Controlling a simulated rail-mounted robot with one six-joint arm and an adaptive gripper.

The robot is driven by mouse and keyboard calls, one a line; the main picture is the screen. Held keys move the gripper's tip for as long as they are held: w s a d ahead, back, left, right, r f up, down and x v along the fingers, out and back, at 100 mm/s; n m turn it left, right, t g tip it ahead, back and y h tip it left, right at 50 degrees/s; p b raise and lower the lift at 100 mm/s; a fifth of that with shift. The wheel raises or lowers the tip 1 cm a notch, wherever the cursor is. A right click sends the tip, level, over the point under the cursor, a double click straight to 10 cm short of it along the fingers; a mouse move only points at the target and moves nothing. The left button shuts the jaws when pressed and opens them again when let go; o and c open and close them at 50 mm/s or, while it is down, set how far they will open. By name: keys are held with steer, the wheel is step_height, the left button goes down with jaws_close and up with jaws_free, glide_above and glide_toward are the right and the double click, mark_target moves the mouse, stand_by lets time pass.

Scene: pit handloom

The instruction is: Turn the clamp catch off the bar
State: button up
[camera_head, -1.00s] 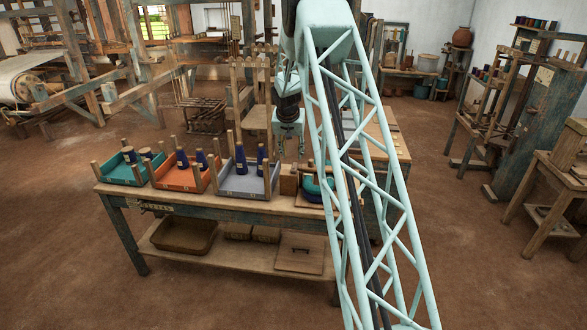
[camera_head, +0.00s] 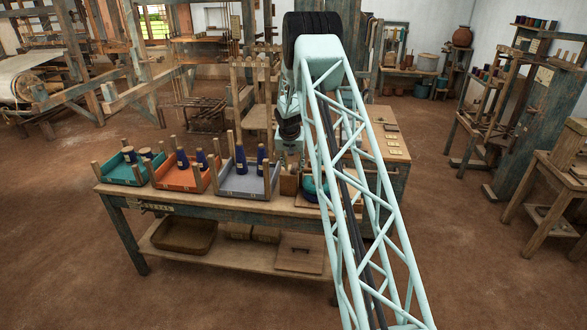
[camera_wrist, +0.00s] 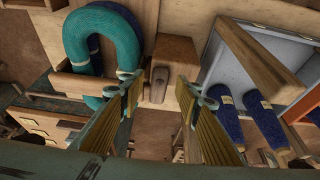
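The wrist view shows a teal looped skein (camera_wrist: 75,40) with a dark blue one partly under it. A wooden bar (camera_wrist: 85,87) lies across the skeins. At the bar's right end is a small wooden catch (camera_wrist: 159,80), in front of a wooden block (camera_wrist: 178,58). I cannot tell whether the catch overlaps the bar. My gripper (camera_wrist: 160,88) is open, with one finger on each side of the catch and no clear contact. In the head view the teal skein (camera_head: 309,188) is partly hidden by my arm, and the fingertips cannot be made out.
A grey tray (camera_head: 248,186) with blue cones is left of the block; it also shows at the right of the wrist view (camera_wrist: 290,45). An orange tray (camera_head: 180,178) and a teal tray (camera_head: 122,173) stand farther left on the bench (camera_head: 200,203).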

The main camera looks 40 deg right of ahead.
steer(key=shift+x, duration=0.75)
steer(key=shift+c, duration=0.4)
steer(key=c, duration=0.8)
